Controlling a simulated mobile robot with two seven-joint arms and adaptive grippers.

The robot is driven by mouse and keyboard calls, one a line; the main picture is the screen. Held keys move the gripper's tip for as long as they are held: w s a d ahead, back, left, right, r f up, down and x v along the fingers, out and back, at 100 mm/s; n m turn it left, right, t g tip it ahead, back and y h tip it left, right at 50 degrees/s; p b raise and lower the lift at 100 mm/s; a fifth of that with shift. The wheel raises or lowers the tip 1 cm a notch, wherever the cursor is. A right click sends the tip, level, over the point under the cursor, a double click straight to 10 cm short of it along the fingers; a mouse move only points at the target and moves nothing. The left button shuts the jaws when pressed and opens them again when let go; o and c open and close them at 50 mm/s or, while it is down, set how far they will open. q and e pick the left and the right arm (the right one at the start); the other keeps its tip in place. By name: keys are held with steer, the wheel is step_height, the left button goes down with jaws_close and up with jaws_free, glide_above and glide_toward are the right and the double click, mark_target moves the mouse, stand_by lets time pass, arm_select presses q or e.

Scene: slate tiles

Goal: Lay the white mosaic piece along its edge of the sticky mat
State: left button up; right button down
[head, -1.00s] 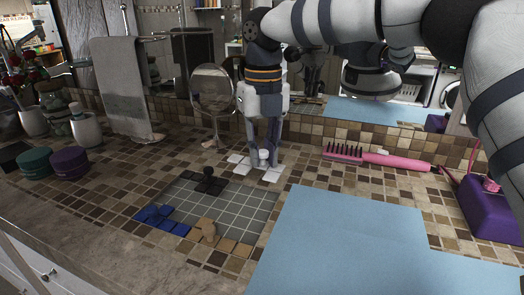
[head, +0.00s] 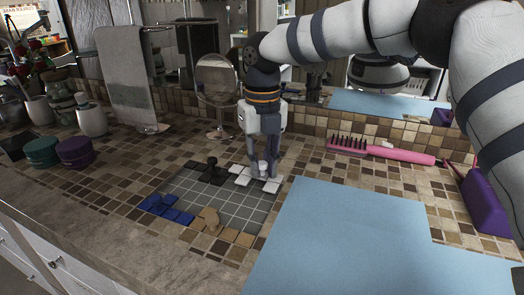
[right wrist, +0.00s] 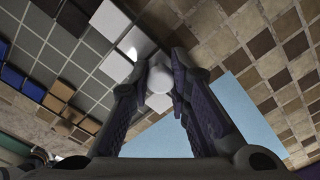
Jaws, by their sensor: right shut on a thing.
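The white mosaic piece (head: 241,181) is made of several flat squares and has a round white knob (right wrist: 159,80). My right gripper (head: 263,174) is shut on the knob, fingers pointing down, and partly hides the piece. The piece is at the right part of the far edge of the grey gridded sticky mat (head: 215,200), low over it or touching; I cannot tell which. White squares (right wrist: 110,20) also show beside the fingers in the right wrist view. My left gripper is not in view.
On the mat are a black piece with a knob (head: 212,172) at the far edge, blue pieces (head: 168,210) at the left and tan pieces (head: 212,222) at the near edge. A light blue sheet (head: 340,235) lies right.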

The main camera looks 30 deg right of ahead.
steer(key=shift+f, duration=0.35)
steer(key=shift+f, duration=0.6)
stand_by(0.7)
steer(key=c, duration=1.4)
jaws_free()
step_height(320, 180, up, 12)
steer(key=shift+r, duration=0.1)
